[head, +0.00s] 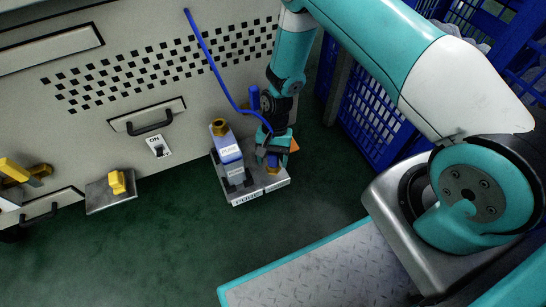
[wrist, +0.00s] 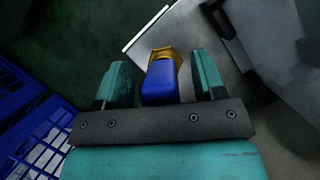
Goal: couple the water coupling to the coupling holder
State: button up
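The water coupling has a blue body and a brass end. In the wrist view its blue body (wrist: 160,83) is between my two fingers, with a gap on each side. My gripper (wrist: 163,82) is open around it. In the head view my gripper (head: 273,158) points down over the right part of a grey base plate (head: 277,181), probably the coupling holder. The coupling's blue part (head: 273,161) shows between the fingers, low over the plate. A brass part shows just under it. My gripper hides whether the coupling is fully seated.
A purple and white unit with a brass top (head: 228,150) stands left on the plate. Blue crates (head: 375,115) are at right. Green floor (head: 165,235) is free in front.

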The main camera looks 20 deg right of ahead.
notch_tip(320, 180, up, 20)
jog(key=p, duration=0.8)
jog(key=shift+p, duration=0.4)
dwell(0.6)
